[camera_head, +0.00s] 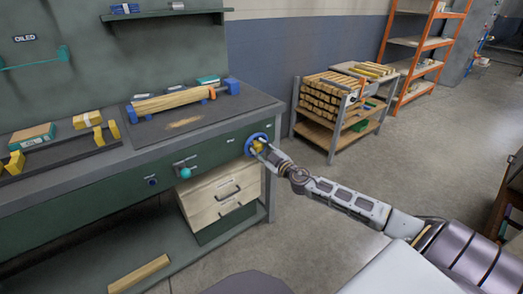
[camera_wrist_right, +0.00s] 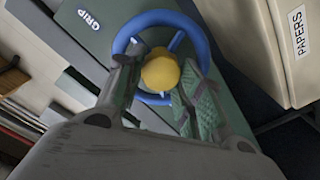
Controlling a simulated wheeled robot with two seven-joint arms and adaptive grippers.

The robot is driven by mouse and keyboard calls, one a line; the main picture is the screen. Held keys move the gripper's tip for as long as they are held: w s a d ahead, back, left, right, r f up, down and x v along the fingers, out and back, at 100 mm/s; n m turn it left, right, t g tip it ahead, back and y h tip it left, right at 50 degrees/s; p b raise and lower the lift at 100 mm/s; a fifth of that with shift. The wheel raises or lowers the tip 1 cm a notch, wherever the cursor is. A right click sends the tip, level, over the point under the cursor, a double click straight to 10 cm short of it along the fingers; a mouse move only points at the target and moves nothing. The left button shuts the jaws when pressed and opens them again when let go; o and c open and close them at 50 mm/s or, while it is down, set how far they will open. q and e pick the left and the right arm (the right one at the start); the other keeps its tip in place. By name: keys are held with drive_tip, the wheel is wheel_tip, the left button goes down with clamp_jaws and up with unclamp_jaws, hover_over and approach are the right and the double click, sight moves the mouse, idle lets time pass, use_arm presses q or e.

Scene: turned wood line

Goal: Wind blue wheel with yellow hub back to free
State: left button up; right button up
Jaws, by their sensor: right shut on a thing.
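The blue wheel (camera_head: 249,141) with a yellow hub is on the green front of the workbench, near its right corner. In the right wrist view the blue rim (camera_wrist_right: 150,17) shows in front of a green panel, with the round yellow hub (camera_wrist_right: 160,72) at its middle. My right gripper (camera_head: 264,150) reaches the wheel from the front right. Its two fingers (camera_wrist_right: 158,88) stand on either side of the hub, inside or against the rim, closed on the wheel. The fingers hide part of the lower rim. My left gripper is not in view.
A teal knob (camera_head: 185,173) is further left on the bench front. A wood piece (camera_head: 172,100) lies between blue end blocks on the bench top. Cream drawers (camera_head: 222,192) stand below. A lumber cart (camera_head: 322,148) is at right.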

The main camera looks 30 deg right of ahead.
drive_tip(key=shift+n, duration=1.4)
drive_tip(key=shift+n+p, duration=0.3)
drive_tip(key=shift+n, duration=1.4)
drive_tip(key=shift+a+f+n+p, duration=0.1)
drive_tip(key=shift+n+p, duration=0.2)
drive_tip(key=shift+n, duration=1.4)
drive_tip(key=shift+f+n, duration=0.1)
drive_tip(key=shift+n, duration=1.1)
drive_tip(key=shift+n+p, duration=0.3)
drive_tip(key=shift+n, duration=1.8)
drive_tip(key=n, duration=0.4)
drive_tip(key=shift+f, duration=0.15)
drive_tip(key=n+p, duration=0.1)
drive_tip(key=n, duration=0.4)
drive_tip(key=n+p, duration=0.1)
drive_tip(key=n, duration=0.3)
drive_tip(key=shift+d+f+n+p, duration=0.15)
drive_tip(key=shift+n+p, duration=0.25)
drive_tip(key=shift+n, duration=0.9)
drive_tip(key=shift+o, duration=0.2)
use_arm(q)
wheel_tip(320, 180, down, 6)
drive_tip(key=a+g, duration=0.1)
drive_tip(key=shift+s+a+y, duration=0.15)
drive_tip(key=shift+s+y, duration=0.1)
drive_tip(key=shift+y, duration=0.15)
